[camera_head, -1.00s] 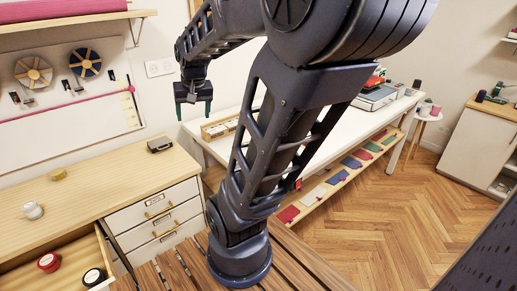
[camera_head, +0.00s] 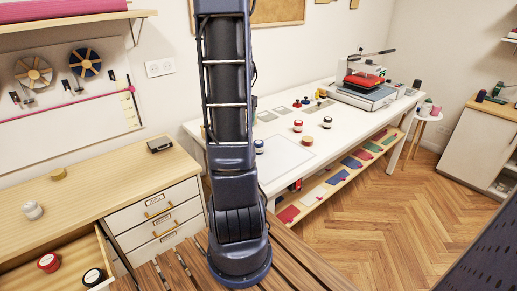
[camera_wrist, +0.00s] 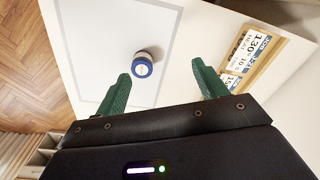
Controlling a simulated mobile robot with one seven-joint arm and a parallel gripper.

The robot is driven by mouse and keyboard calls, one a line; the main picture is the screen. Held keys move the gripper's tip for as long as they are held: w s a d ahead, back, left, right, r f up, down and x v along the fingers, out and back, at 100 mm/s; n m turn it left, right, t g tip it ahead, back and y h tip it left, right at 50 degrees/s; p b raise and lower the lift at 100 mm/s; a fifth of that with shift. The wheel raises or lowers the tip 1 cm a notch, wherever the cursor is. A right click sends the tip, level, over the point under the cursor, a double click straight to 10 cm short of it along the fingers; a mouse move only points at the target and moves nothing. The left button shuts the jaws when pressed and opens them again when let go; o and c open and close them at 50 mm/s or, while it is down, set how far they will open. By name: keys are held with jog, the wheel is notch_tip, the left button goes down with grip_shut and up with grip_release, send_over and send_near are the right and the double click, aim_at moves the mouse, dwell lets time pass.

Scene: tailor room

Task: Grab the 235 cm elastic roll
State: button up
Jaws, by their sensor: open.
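Several small rolls with coloured faces are in view, and their length labels are too small to read. A blue-topped white roll (camera_wrist: 143,66) stands on the white table in the wrist view, and a blue roll (camera_head: 259,146) shows just right of my arm in the head view. A red roll (camera_head: 48,262) and a black roll (camera_head: 93,277) lie in the open drawer. My gripper (camera_wrist: 160,72) is open and empty above the table, its green fingers pointing towards the blue-topped roll. The head view does not show it.
The white table (camera_head: 285,165) also carries a heat press (camera_head: 365,88). A wooden tray with labelled cards (camera_wrist: 252,62) lies right of my gripper in the wrist view. The wooden counter (camera_head: 110,185) with the open drawer is at left. The floor at right is clear.

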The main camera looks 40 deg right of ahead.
aim_at(259, 142)
jog(key=d+f, duration=0.1)
jog(key=d, duration=0.1)
jog(key=s+d+f+m, duration=0.1)
jog(key=d+f, duration=0.1)
jog(key=d, duration=0.1)
jog(key=d+f+m, duration=0.1)
jog(key=d+f, duration=0.1)
jog(key=shift+s+d+f+g, duration=0.15)
jog(key=shift+s+f+g, duration=0.1)
jog(key=shift+s+g, duration=0.15)
jog(key=shift+m, duration=0.3)
jog(key=shift+f, duration=5.4)
jog(key=c, duration=1.1)
